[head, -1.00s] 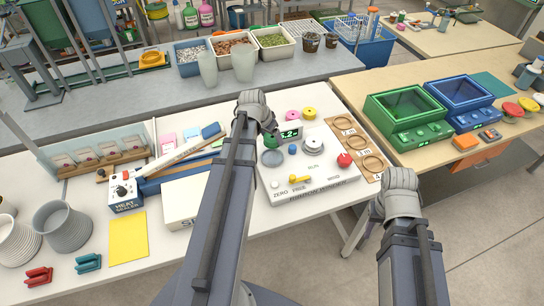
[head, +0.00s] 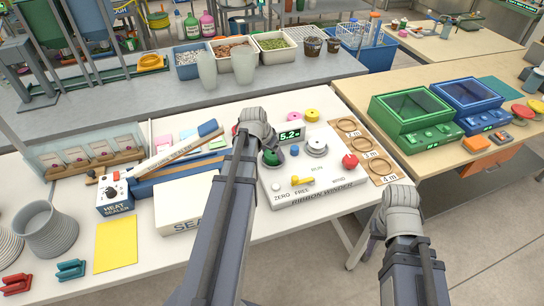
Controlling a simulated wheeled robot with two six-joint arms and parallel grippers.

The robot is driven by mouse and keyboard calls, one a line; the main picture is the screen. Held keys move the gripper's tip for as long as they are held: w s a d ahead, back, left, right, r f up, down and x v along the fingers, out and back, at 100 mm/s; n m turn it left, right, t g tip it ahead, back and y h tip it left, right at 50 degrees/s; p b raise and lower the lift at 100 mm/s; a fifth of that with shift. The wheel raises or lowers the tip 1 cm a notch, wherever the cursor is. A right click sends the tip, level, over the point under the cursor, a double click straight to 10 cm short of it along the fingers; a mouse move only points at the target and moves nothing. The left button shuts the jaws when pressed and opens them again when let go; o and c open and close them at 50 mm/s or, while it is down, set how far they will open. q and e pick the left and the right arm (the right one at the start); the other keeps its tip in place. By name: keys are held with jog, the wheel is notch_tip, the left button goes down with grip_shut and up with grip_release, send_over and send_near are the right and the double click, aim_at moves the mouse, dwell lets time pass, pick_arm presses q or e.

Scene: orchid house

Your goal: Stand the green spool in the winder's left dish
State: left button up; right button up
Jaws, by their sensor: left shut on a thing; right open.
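The white ribbon winder (head: 325,189) stands on the white table with a "5.2" display. My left gripper (head: 270,144) is shut on the green spool (head: 271,158), reaching down over the winder's left side. The spool appears upright and covers most of the left dish. I cannot tell whether it touches the dish. My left wrist hides part of the fingers. The right dish holds a pale, silvery spool (head: 316,147). My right gripper (head: 376,224) is open and empty, off the table's front edge at the right; its fingers are mostly hidden.
A heat sealer (head: 114,192) and white box (head: 184,206) are left.

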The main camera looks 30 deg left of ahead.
pick_arm(q)
jog(key=shift+s+f+b, duration=0.1)
jog(key=shift+f+b, duration=0.1)
jog(key=shift+b, duration=0.1)
jog(key=o, duration=1.2)
jog(key=shift+s+d, duration=0.1)
jog(key=shift+r+p, duration=0.65)
jog(key=shift+p, duration=0.1)
jog(key=p+v, duration=1)
jog(key=v, duration=0.1)
jog(key=shift+s+r, duration=0.1)
